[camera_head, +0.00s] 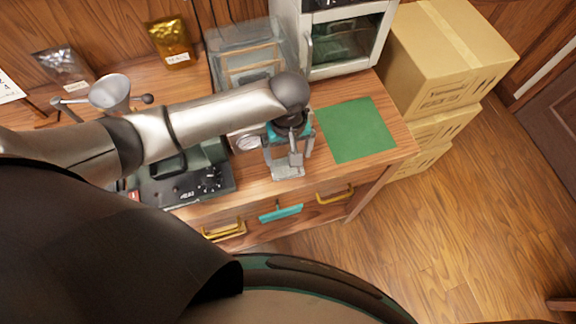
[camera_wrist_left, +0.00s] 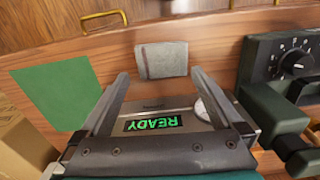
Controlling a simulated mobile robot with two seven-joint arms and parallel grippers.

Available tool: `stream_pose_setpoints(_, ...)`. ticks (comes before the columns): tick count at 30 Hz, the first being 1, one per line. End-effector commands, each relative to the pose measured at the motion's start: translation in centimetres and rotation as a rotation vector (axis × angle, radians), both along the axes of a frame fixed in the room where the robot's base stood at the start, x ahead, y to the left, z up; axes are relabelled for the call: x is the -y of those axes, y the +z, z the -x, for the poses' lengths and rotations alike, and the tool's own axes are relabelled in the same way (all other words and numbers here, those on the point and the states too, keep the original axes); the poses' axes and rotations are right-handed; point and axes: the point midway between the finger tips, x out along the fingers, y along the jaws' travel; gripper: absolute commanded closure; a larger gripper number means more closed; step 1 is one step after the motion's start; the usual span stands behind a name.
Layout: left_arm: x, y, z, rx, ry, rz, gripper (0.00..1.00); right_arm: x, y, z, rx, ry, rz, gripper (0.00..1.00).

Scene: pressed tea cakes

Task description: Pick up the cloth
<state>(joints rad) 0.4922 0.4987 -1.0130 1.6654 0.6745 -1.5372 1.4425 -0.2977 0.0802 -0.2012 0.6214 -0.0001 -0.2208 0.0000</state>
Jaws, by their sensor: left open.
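A small grey folded cloth (camera_wrist_left: 162,60) lies flat on the wooden counter near its front edge. In the head view, the cloth (camera_head: 290,173) shows partly below my left gripper (camera_head: 284,160), which covers some of it. In the left wrist view my left gripper (camera_wrist_left: 158,76) is open, with its fingertips at the near corners of the cloth and nothing held between them. The height between fingertips and cloth is hard to tell. My right gripper is not in view.
A green mat (camera_head: 355,130) lies right of the cloth. A dark device with knobs (camera_head: 190,185) stands to the left. A metal device with a READY display (camera_wrist_left: 153,124) is behind the cloth. Drawer handles (camera_head: 281,213) project below the counter's front edge. Boxes (camera_head: 440,60) stand at right.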

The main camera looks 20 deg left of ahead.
Motion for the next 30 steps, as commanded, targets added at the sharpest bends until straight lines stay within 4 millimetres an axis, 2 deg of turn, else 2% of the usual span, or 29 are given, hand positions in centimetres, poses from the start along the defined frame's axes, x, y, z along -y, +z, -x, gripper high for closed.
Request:
stream_pose_setpoints(9, 0.0, -4.4, 0.2, 0.000, -0.001, -0.002, 0.00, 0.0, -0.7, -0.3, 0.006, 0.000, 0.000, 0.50)
stream_pose_setpoints(19, 0.0, -4.9, 0.2, 0.002, -0.001, -0.001, 0.00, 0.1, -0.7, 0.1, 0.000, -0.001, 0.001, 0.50)
stream_pose_setpoints(30, 0.0, -4.9, 0.2, 0.001, -0.001, -0.001, 0.42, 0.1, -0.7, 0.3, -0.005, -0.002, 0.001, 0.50)
